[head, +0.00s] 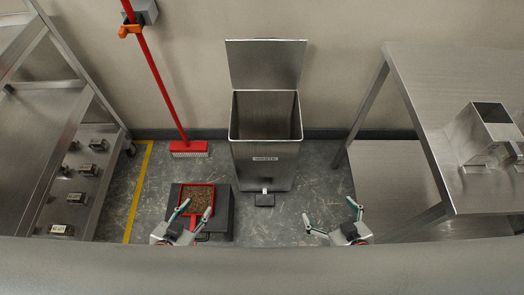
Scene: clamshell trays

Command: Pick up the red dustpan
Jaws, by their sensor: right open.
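The red dustpan (213,188) lies on a dark grey block (221,219) on the floor, left of the middle. Its pan is filled with brown debris (196,199), and its handle points toward me. My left gripper (190,207) is at the near left side of the dustpan, by the handle. Its two fingers show a little apart and overlap the pan's near edge in the picture. Whether they touch or hold the handle is hidden. My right gripper (331,220) is open and empty above the floor, right of the block.
An open steel waste bin (266,151) with a pedal stands behind, in the middle. A red broom (189,147) leans on the wall. A steel rack (62,130) stands left, a steel table (452,95) right. A grey edge (262,268) crosses the front.

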